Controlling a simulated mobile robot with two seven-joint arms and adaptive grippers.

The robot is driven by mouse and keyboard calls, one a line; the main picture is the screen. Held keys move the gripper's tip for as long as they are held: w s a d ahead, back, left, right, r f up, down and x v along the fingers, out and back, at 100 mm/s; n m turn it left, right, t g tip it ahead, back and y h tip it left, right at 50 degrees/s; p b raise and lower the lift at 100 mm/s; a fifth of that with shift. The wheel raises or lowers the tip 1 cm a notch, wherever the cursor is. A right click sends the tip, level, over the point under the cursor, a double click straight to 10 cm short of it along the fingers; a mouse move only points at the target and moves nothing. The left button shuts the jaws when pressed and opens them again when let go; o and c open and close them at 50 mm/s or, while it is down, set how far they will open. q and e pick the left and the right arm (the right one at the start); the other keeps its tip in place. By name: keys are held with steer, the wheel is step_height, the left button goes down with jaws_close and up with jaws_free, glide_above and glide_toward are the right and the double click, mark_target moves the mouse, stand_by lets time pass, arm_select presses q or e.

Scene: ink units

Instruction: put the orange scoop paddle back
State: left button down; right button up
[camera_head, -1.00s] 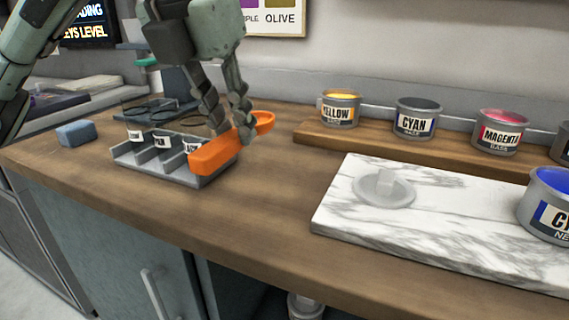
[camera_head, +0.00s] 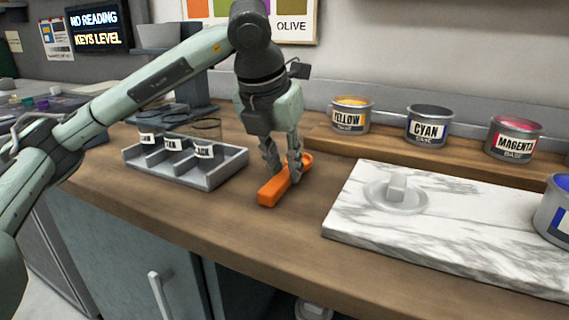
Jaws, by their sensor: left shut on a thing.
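The orange scoop paddle (camera_head: 272,192) is at the wooden counter, between the grey divided tray and the marble slab. Its thick end points toward the counter's front and its scoop end toward the back. My left gripper (camera_head: 284,176) comes down from above and is shut on the paddle near its middle. The paddle looks level and at or just above the counter; I cannot tell whether it touches. My right gripper is not in view.
The grey divided tray (camera_head: 225,168) with labelled slots stands left of the paddle. The marble slab (camera_head: 350,215) with a clear glass piece (camera_head: 396,195) lies to the right. Yellow (camera_head: 350,117), cyan (camera_head: 428,127) and magenta (camera_head: 512,140) tins stand on a wooden shelf behind.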

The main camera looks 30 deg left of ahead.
arm_select(q)
steer(key=c, duration=1.4)
jaws_free()
steer(key=shift+r, duration=0.15)
steer(key=v, duration=0.7)
steer(key=shift+s+r, duration=0.1)
steer(key=shift+r, duration=0.2)
steer(key=shift+p+v, duration=0.65)
steer(key=shift+v, duration=1.5)
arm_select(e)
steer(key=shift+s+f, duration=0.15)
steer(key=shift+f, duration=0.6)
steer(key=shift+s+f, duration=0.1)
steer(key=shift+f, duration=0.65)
arm_select(q)
steer(key=shift+s+f, duration=0.1)
